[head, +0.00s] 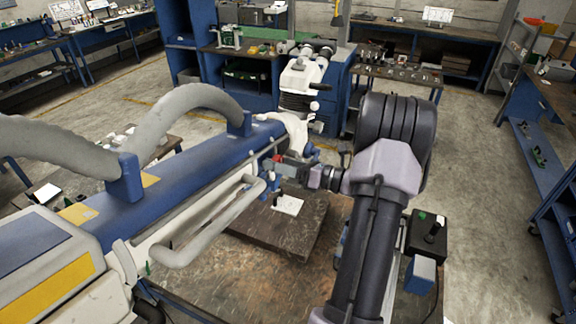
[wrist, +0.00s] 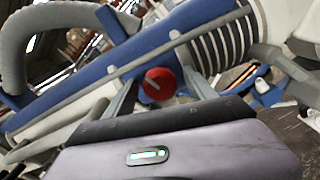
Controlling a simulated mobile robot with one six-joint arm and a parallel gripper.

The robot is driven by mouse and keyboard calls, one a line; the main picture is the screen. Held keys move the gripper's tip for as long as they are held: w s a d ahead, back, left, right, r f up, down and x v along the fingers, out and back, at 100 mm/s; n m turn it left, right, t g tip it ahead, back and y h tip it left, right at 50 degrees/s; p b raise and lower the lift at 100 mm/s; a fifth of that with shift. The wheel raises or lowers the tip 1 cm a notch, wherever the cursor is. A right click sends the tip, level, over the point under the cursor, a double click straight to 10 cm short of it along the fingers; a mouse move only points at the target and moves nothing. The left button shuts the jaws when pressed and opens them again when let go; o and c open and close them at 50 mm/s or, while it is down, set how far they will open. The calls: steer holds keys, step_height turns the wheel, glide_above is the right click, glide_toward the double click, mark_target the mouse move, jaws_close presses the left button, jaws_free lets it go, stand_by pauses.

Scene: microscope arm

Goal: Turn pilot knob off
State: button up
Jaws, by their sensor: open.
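A round red knob (wrist: 160,83) sits on the side of the blue and white machine arm (wrist: 100,62). I take it as the pilot knob. A darker mark crosses its face, but its setting is too small to read. My gripper (wrist: 163,92) is open, with one finger to each side of the knob in the wrist view. I cannot tell whether the fingers touch it. In the head view my gripper (head: 287,170) is close against the machine arm's side, where a bit of red, likely the knob (head: 278,158), shows. The knob is mostly hidden there.
A grey handrail (head: 215,225) runs along the machine arm, left of my gripper. Thick grey hoses (head: 190,100) arch above it. A worktable (head: 290,238) with a white paper (head: 287,205) lies below. A small black device (head: 428,235) stands at right. Open floor lies farther right.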

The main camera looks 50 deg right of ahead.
steer(key=b+v, duration=0.2)
steer(key=v, duration=1.5)
steer(key=shift+s+r, duration=0.1)
steer(key=shift+s, duration=0.05)
